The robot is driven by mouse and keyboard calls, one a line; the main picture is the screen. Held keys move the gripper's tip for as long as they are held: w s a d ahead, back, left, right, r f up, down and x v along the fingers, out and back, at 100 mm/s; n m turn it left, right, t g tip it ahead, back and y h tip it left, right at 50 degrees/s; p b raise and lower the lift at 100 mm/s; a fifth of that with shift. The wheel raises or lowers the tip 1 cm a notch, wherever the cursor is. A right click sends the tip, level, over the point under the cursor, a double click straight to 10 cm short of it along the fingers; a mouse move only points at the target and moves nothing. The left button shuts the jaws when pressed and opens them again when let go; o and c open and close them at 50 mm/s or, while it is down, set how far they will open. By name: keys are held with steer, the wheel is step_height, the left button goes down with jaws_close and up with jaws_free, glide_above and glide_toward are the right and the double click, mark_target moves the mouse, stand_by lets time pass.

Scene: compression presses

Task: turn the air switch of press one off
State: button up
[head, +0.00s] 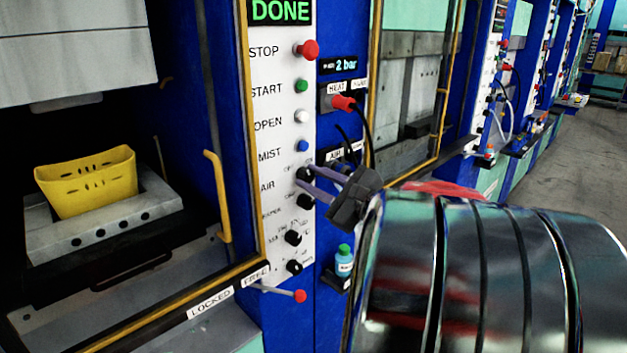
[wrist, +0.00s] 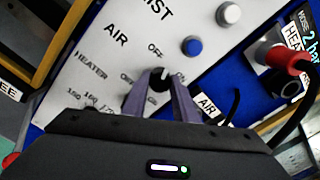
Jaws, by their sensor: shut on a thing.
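The white control panel of the press (head: 285,130) shows STOP, START, OPEN, MIST and AIR labels from top to bottom. The air switch (head: 302,174) is a small black knob beside the AIR label. In the wrist view the knob (wrist: 158,82) sits between my two grey fingers, just below OFF, with ON to its right. My gripper (head: 311,178) is shut on this knob; it also shows in the wrist view (wrist: 160,92). The fingers hide the knob's sides, and I cannot tell for sure which way its mark points.
The black heater knob (head: 305,201) is close below. The blue mist button (head: 302,146) is just above. A red plug (head: 343,103) with a black cable is at the right. A small bottle (head: 344,260) stands low beside the panel. A yellow part (head: 86,180) sits in the open press.

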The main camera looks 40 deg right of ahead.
steer(key=shift+f+n, duration=0.1)
steer(key=shift+n, duration=0.7)
steer(key=o, duration=1)
steer(key=shift+o, duration=0.2)
steer(key=s, duration=1.3)
steer(key=shift+s+d, duration=0.15)
steer(key=shift+s, duration=0.25)
